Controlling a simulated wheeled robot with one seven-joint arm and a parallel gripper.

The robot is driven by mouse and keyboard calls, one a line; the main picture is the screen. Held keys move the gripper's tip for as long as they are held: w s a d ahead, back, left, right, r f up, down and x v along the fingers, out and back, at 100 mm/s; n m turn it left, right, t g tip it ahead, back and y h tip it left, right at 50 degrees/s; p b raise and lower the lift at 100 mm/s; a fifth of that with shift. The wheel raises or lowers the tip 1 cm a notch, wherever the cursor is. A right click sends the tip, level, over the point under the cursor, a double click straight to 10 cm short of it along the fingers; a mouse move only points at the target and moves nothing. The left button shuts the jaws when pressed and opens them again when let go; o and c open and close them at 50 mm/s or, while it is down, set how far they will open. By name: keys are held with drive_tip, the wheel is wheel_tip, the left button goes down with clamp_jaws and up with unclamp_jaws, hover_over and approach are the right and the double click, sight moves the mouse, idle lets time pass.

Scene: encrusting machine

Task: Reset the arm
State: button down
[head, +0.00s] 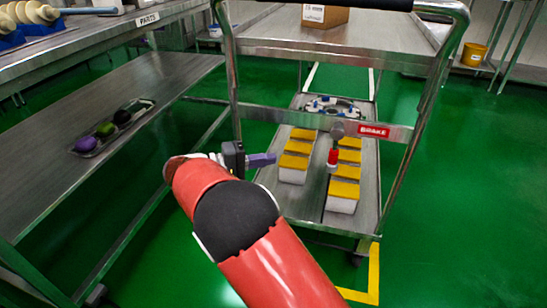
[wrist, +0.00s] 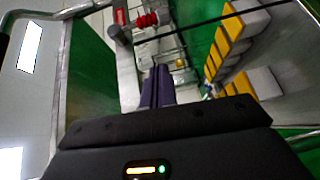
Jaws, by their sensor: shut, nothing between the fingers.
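My gripper (head: 262,160) is at the end of my red arm, in front of the steel trolley. Its purple fingers also show in the wrist view (wrist: 158,85), close together and holding nothing. In the head view the fingers point right, toward the trolley's lower shelf (head: 318,205). They appear near the yellow-topped white blocks (head: 293,165) but seem apart from them. My forearm hides part of the floor and the trolley's left side.
The trolley has a red brake handle (head: 333,157) with a BRAKE label (head: 374,131). A cardboard box (head: 325,16) stands on its top. A steel bench (head: 60,120) at left holds a tray of dark, green and purple items (head: 105,130). Green floor is clear at right.

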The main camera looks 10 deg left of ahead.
drive_tip(key=shift+d, duration=0.1)
idle(0.3)
drive_tip(key=s+d+r+m+g+y+p, duration=0.1)
drive_tip(key=s+d+r+g+y, duration=0.1)
drive_tip(key=d, duration=0.6)
drive_tip(key=s+d+r+g+y, duration=0.2)
drive_tip(key=d+g+y, duration=0.1)
drive_tip(key=d, duration=0.5)
drive_tip(key=s+d+r+m+g+y+p, duration=0.1)
drive_tip(key=s+d+r+g+y, duration=0.15)
drive_tip(key=d, duration=0.55)
drive_tip(key=s+d+r+m+t+y+p, duration=0.1)
drive_tip(key=s+d+m+t+y, duration=0.1)
drive_tip(key=s, duration=0.7)
drive_tip(key=s+d+m+t+y+p, duration=0.1)
drive_tip(key=s+d+t+y, duration=0.1)
drive_tip(key=s+d+y, duration=0.3)
drive_tip(key=shift+s+d+r+m+p, duration=0.2)
drive_tip(key=shift+s+r+m+p, duration=0.15)
drive_tip(key=shift+s, duration=1.75)
